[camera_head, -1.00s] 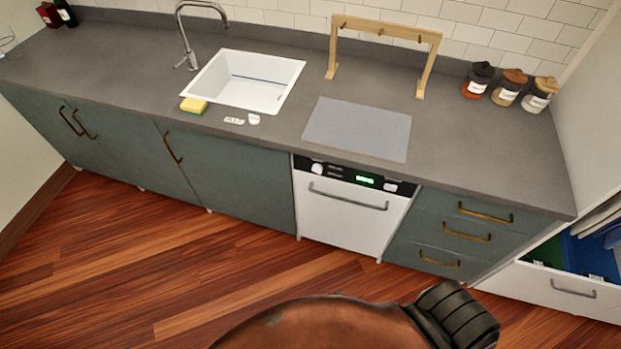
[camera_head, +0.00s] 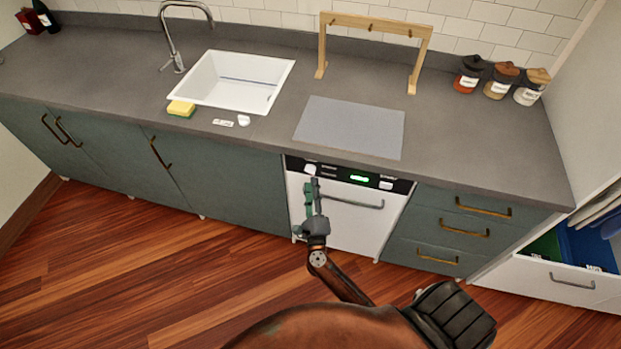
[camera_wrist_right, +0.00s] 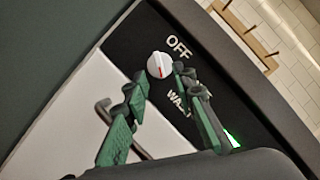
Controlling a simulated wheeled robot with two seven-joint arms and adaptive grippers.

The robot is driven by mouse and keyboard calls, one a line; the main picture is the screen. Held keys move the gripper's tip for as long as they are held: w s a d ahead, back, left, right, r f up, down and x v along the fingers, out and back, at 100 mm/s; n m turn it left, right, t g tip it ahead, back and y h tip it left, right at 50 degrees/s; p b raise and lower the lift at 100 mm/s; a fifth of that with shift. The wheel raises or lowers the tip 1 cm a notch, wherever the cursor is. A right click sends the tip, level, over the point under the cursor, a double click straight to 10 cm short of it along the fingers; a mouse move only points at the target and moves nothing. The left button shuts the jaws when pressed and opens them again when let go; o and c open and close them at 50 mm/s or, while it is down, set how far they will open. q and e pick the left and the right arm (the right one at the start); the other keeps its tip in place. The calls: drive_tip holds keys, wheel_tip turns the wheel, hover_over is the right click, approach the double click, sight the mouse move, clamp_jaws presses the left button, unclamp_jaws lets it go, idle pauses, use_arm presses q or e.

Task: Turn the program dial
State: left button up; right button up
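The program dial (camera_head: 310,169) is a small white knob at the left of the dishwasher's black control panel. In the right wrist view the dial (camera_wrist_right: 159,65) carries a red mark, with "OFF" printed above it and "WASH", partly hidden, below. My right gripper (camera_head: 312,184) is in front of the dishwasher's left side, just below the dial. In the wrist view its two green-padded fingers (camera_wrist_right: 161,78) are apart, with the dial between and just beyond their tips. I cannot tell whether either finger touches it. My left gripper is not in view.
The white dishwasher door (camera_head: 345,226) has a bar handle (camera_head: 352,202) close to my right gripper. A green display (camera_head: 359,179) and another white control (camera_head: 386,184) sit further right. The counter edge overhangs above. An open drawer (camera_head: 570,280) sticks out at far right.

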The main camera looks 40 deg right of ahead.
sight(310, 170)
drive_tip(key=shift+x, duration=1.9)
drive_tip(key=shift+c, duration=0.5)
drive_tip(key=shift+a, duration=0.1)
clamp_jaws()
